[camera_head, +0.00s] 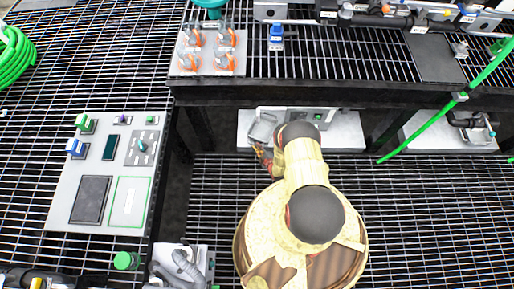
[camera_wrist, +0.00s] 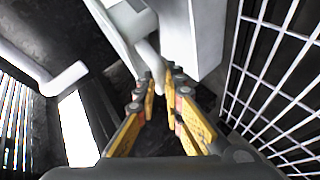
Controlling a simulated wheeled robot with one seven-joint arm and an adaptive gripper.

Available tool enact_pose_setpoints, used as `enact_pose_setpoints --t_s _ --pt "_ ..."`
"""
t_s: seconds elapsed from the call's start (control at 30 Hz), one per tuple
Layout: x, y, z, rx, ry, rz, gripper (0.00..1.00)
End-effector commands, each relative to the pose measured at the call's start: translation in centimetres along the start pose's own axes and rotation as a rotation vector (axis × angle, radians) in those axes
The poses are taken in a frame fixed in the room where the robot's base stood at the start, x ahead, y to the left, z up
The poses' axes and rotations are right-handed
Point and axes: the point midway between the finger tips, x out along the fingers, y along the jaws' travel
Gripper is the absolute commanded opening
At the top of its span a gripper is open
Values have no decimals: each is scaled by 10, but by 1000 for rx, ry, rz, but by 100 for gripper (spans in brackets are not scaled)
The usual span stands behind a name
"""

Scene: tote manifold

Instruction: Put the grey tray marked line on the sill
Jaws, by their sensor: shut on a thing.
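My gripper (camera_head: 262,153) reaches under the raised grated bench, at the left end of a pale unit with a green-lit panel (camera_head: 318,115). In the wrist view my yellow fingers (camera_wrist: 164,90) are close together around the lower end of a pale curved handle (camera_wrist: 150,58). The handle joins a white-grey body (camera_wrist: 120,22). A grey looped part (camera_head: 263,128) shows beside the gripper in the head view. I cannot read a line mark on any grey tray, and cannot tell which piece is that tray. The fingertips' contact is partly hidden.
A control panel (camera_head: 110,170) lies at left, and a grey unit with a curved handle (camera_head: 182,265) at lower left. A green hose (camera_head: 425,128) slants down at right. Open floor grating (camera_head: 430,220) lies at right.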

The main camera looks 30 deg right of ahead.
Motion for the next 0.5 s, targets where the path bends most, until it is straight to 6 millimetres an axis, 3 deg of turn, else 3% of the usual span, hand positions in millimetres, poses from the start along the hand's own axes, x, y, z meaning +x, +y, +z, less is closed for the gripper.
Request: enact_pose_setpoints --t_s 0.5 --pt "24 -41 23 -2 1 3 0"
